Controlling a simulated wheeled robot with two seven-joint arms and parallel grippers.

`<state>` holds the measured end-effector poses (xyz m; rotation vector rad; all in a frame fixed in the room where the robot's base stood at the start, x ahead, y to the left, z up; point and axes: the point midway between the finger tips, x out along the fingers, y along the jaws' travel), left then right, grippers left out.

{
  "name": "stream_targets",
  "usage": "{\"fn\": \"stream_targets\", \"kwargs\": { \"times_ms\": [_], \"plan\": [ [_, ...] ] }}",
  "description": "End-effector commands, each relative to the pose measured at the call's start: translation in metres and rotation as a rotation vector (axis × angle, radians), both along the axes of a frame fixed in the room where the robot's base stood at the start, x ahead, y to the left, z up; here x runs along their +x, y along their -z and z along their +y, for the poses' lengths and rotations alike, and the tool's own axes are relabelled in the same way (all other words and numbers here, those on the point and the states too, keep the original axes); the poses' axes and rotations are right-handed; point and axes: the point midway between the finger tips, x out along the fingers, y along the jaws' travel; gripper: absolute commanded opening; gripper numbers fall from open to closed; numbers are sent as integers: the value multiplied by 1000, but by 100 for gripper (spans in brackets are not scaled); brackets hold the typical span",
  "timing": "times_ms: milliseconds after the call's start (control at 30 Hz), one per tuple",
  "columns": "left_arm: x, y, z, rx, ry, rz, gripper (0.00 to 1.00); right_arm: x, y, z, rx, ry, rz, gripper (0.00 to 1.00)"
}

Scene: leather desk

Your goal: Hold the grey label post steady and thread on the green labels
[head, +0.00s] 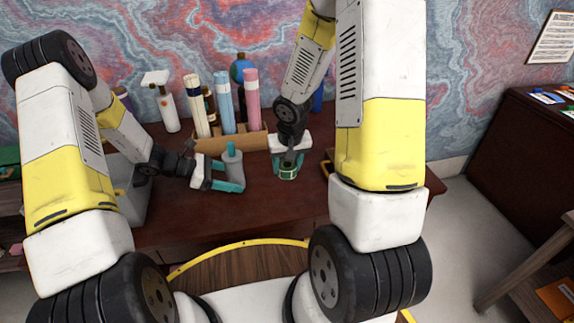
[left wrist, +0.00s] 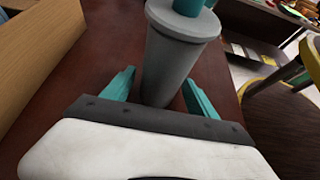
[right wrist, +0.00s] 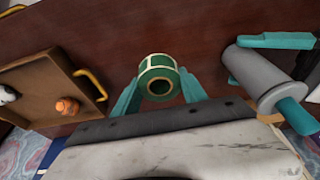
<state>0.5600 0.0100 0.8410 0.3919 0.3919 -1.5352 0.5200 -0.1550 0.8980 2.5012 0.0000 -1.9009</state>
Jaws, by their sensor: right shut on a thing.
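The grey label post (head: 233,163) stands upright on the desk with a teal tip on top. It fills the middle of the left wrist view (left wrist: 172,60). My left gripper (head: 232,184) is low at the post, one finger on each side, with gaps showing; it is open. The roll of green labels (head: 288,173) has pale edges and a round hole. My right gripper (right wrist: 160,90) is shut on this roll, which also shows in the right wrist view (right wrist: 159,69). The roll is right of the post and apart from it.
A wooden rack (head: 258,141) with several coloured rolls stands behind the post. A wooden tray (right wrist: 40,88) with yellow handles holds an orange item and a white one; my right arm partly hides it in the head view. The desk (head: 265,205) in front is clear.

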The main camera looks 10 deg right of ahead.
Motion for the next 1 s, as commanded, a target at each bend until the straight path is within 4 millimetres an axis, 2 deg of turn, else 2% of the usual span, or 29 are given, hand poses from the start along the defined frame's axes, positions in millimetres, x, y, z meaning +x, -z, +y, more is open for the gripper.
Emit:
{"fn": "stream_targets", "kwargs": {
  "times_ms": [33, 200, 333, 433, 567, 700, 833, 900, 1000],
  "plan": [
    [0, 0, 0, 0, 0, 0, 55, 0, 0, 0, 0, 0, 0, 10],
    [0, 0, 0, 0, 0, 0, 26, 0, 0, 0, 0, 0, 0, 10],
    [0, 0, 0, 0, 0, 0, 26, 3, -3, 2, -1, 0, -3, 10],
    [0, 0, 0, 0, 0, 0, 26, 14, -14, 12, -9, 5, -14, 10],
    [0, 0, 0, 0, 0, 0, 26, 36, -45, 40, -21, 19, -30, 10],
    [0, 0, 0, 0, 0, 0, 26, 52, -87, 80, -16, 38, -35, 10],
    [0, 0, 0, 0, 0, 0, 26, 56, -120, 115, 0, 47, -28, 10],
    [0, 0, 0, 0, 0, 0, 26, 50, -130, 132, -1, 24, -18, 10],
    [0, 0, 0, 0, 0, 0, 26, 45, -139, 147, -1, 0, -7, 10]
  ]
}}
